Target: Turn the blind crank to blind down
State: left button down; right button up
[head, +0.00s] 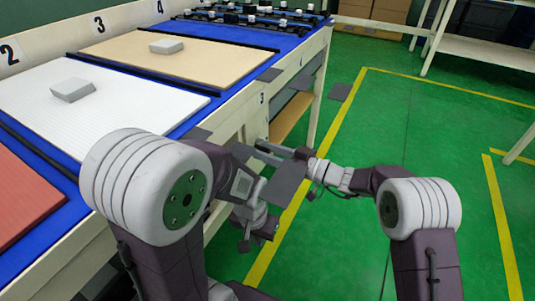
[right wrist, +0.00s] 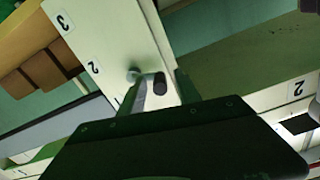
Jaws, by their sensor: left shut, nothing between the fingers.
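The crank shows in the right wrist view as a short metal arm with a black knob (right wrist: 160,83), mounted on a pale post. My right gripper (right wrist: 161,88) is open. Its fingertips stand on either side of the knob; I cannot tell whether they touch it. In the head view my right gripper (head: 268,152) reaches in from the right to the bench's side, and the crank there is hidden or too small to make out. My left gripper (head: 246,243) is shut and empty, lower down beside the bench. I cannot clearly identify the blind.
A long bench (head: 235,112) with a blue top fills the left, holding white, beige and red panels with grey blocks. Green floor with yellow lines (head: 430,115) is open at right. A white table (head: 480,55) stands behind.

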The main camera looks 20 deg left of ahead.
grip_shut()
jog(key=m, duration=0.1)
jog(key=r+m+b, duration=0.1)
jog(key=shift+w+m, duration=0.25)
jog(key=shift+m, duration=0.15)
jog(key=shift+w+d+r+m+b, duration=0.1)
jog(key=shift+w+r+m+b, duration=0.15)
jog(key=shift+m, duration=0.8)
jog(key=shift+w+r+m+b, duration=0.15)
jog(key=shift+w+r+m, duration=0.2)
jog(key=shift+m, duration=0.7)
grip_release()
